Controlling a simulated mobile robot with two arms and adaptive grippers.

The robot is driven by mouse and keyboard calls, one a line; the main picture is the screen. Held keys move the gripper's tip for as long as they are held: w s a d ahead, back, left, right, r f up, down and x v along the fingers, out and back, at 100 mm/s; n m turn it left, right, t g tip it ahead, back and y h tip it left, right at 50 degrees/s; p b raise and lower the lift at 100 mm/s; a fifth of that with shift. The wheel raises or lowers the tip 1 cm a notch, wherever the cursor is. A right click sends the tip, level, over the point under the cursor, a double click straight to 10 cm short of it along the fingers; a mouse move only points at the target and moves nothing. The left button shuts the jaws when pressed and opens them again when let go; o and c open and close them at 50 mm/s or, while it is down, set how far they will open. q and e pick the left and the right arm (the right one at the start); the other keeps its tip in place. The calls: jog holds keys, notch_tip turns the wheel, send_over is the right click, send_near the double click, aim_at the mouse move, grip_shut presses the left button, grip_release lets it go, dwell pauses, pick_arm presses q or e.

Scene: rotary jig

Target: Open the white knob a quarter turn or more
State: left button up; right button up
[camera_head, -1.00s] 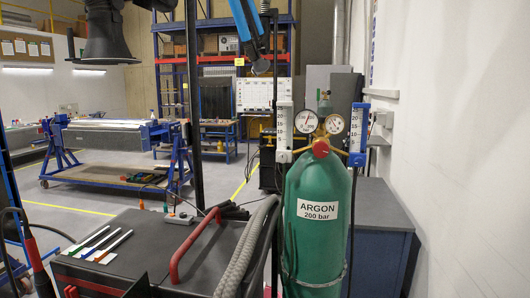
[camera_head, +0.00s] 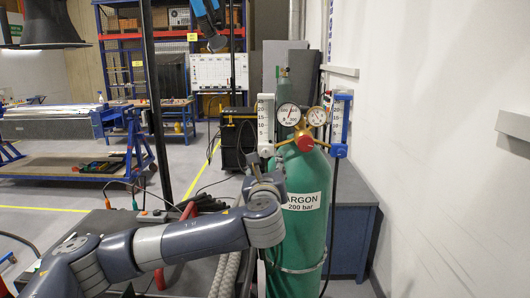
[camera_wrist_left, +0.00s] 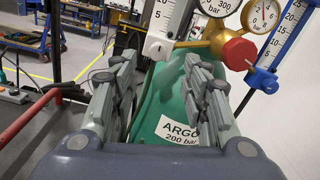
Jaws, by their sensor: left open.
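The white knob (camera_head: 266,150) is at the bottom of the left flow gauge (camera_head: 265,118), beside the green argon cylinder (camera_head: 304,215). In the left wrist view the white knob (camera_wrist_left: 157,48) shows just beyond the gap between the fingertips. My left gripper (camera_head: 266,172) is open and empty, a little below the white knob in the head view. In the left wrist view its two fingers (camera_wrist_left: 165,72) are spread in front of the cylinder, and no contact with the knob shows. My right gripper is not in view.
A red knob (camera_head: 305,143) on the brass regulator and a blue knob (camera_head: 339,151) under the right gauge sit close by. A dark cart with a red handle (camera_wrist_left: 40,118) and grey hoses (camera_head: 225,272) are at the left. A white wall (camera_head: 440,130) bounds the right.

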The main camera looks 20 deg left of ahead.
aim_at(266, 154)
pick_arm(q)
jog(key=p+x, duration=0.1)
jog(key=x, duration=0.2)
jog(key=p+x, duration=0.1)
jog(key=x, duration=0.2)
jog(key=shift+w+a+p, duration=0.25)
jog(key=shift+a+p, duration=0.05)
jog(key=shift+p, duration=0.05)
jog(key=shift+w, duration=0.5)
jog(key=shift+a, duration=0.15)
jog(key=c, duration=0.9)
grip_shut()
